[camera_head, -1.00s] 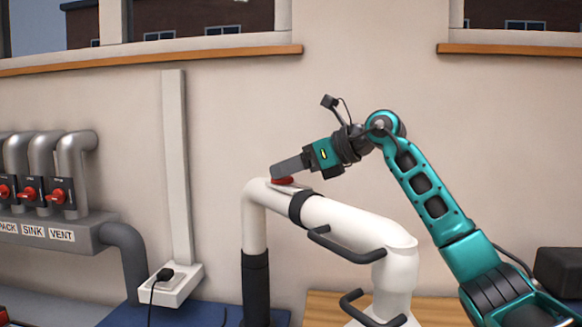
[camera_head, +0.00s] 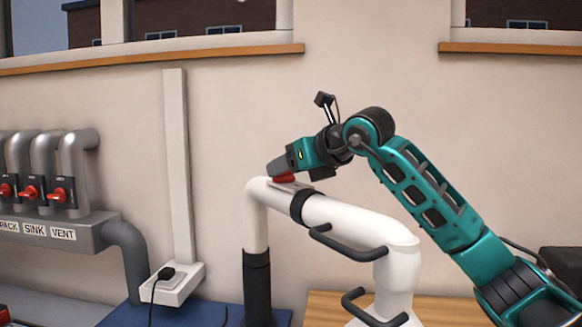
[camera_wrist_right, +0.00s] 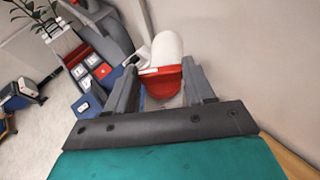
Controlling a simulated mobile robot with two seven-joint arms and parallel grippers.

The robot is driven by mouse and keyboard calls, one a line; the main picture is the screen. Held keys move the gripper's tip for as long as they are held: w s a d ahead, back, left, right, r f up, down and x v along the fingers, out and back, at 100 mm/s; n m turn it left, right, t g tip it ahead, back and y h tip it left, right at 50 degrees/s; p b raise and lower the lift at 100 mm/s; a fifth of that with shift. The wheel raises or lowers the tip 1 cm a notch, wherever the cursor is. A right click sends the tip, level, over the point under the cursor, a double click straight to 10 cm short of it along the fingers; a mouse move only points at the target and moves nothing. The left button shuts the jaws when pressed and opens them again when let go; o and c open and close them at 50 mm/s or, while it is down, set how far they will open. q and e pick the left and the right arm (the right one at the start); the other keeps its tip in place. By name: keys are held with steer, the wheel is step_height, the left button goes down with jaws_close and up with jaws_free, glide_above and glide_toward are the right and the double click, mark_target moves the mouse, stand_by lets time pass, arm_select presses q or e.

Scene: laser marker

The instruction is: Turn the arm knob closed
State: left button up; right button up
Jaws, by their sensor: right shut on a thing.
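The arm knob is a small red part (camera_head: 284,178) on top of the white extraction arm (camera_head: 340,218), near its upper left bend. My right gripper (camera_head: 275,168) reaches it from the upper right and is shut on it. In the right wrist view, the red knob (camera_wrist_right: 162,82) sits between the two grey fingers (camera_wrist_right: 160,88), with the white arm's rounded end behind it. The fingers partly hide the knob in the head view. My left gripper is not in view.
The white arm has black handles (camera_head: 345,246) below my right arm. A grey pipe manifold with red valves (camera_head: 60,195) labelled SINK and VENT stands at the left. A power socket (camera_head: 172,284) with a plugged cable is on the wall duct.

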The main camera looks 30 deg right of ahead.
steer(key=shift+a+m+h, duration=0.1)
steer(key=shift+m+h, duration=0.4)
steer(key=shift+h, duration=0.1)
steer(key=o, duration=1)
steer(key=shift+o, duration=0.2)
steer(key=b+v, duration=0.1)
steer(key=v, duration=1.1)
steer(key=shift+s+a+b, duration=0.1)
steer(key=shift+b, duration=0.2)
steer(key=shift+s+r, duration=0.2)
steer(key=shift+s, duration=0.2)
